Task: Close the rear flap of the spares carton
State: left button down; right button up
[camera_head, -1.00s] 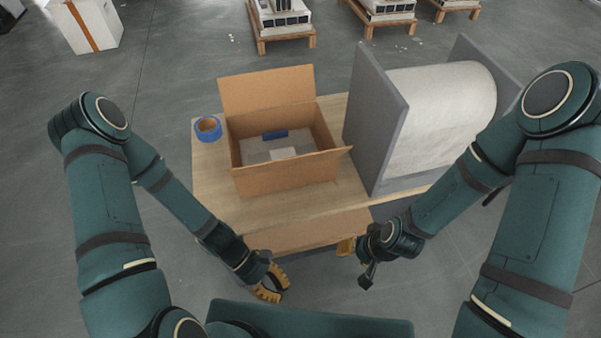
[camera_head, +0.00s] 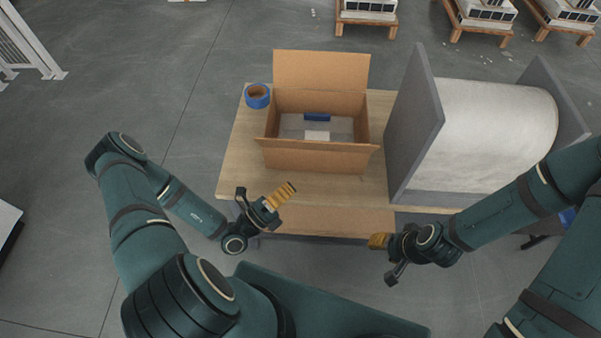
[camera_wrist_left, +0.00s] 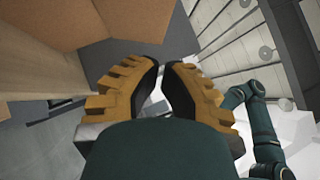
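The spares carton (camera_head: 318,158) is an open brown box on a wooden table. Its rear flap (camera_head: 321,70) stands upright along the far edge. Inside lie a blue item (camera_head: 317,117) and a white piece (camera_head: 317,135). My left gripper (camera_head: 285,192) is in front of the carton's near left, apart from it, its yellow fingers pointing to the upper right. In the left wrist view, its fingers (camera_wrist_left: 163,68) come together at the tips with nothing between them. My right gripper (camera_head: 378,241) is near the table's front edge; its finger gap is hidden.
A roll of blue tape (camera_head: 257,96) sits at the table's (camera_head: 235,165) back left corner. A large white roll between grey panels (camera_head: 418,125) stands right of the carton. Loaded pallets (camera_head: 366,22) are farther back.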

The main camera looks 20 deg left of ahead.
aim_at(325, 144)
pick_arm(q)
jog(key=x, duration=0.3)
jog(key=a+x, duration=0.1)
jog(key=x, duration=0.6)
jog(key=shift+w+r, duration=0.45)
jog(key=shift+w, duration=0.2)
jog(key=shift+w+a+r, duration=0.2)
jog(key=shift+w+r, duration=0.05)
jog(key=shift+w, duration=0.25)
